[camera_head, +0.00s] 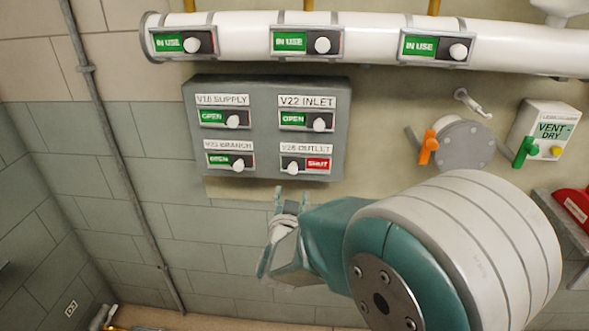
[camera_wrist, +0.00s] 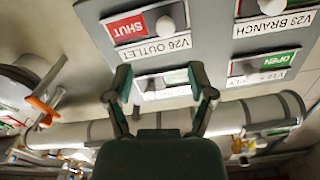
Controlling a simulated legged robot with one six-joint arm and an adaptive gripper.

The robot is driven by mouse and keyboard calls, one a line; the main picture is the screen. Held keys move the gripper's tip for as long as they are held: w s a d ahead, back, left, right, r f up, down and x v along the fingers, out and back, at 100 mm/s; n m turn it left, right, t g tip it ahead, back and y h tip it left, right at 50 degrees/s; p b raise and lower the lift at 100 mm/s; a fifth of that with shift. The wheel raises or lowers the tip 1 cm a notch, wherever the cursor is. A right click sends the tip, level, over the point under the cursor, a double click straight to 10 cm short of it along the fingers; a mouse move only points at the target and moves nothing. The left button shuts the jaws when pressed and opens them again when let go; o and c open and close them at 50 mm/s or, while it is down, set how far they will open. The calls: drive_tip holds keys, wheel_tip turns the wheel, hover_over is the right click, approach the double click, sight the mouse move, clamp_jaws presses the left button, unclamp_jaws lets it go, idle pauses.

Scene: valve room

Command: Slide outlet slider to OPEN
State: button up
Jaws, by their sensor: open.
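The V26 OUTLET slider (camera_head: 305,165) is at the lower right of the grey valve panel (camera_head: 265,182). Its white round knob (camera_head: 293,167) sits at the left of its slot, and the red SHUT field shows at the right. In the wrist view, turned upside down, the outlet knob (camera_wrist: 166,26) is right of the red SHUT field (camera_wrist: 127,28). My gripper (camera_head: 291,194) is just below the panel, under the outlet slider, fingers pointing up. In the wrist view, my gripper (camera_wrist: 160,76) is open and empty, apart from the knob.
The V18 SUPPLY (camera_head: 225,118), V22 INLET (camera_head: 307,120) and V25 or V23 BRANCH (camera_head: 230,160) sliders show green OPEN. A white pipe (camera_head: 370,40) with IN USE sliders runs above. An orange-handled valve (camera_head: 428,147) and VENT-DRY box (camera_head: 548,130) are at right.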

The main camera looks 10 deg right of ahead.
sight(293, 171)
drive_tip(key=x, duration=0.9)
drive_tip(key=shift+w+a, duration=0.2)
drive_tip(key=shift+a, duration=0.15)
drive_tip(key=shift+w+d, duration=0.3)
drive_tip(key=shift+w, duration=0.3)
drive_tip(key=shift+a, duration=0.15)
drive_tip(key=c, duration=0.4)
drive_tip(key=shift+a, duration=0.1)
drive_tip(key=c, duration=0.5)
clamp_jaws()
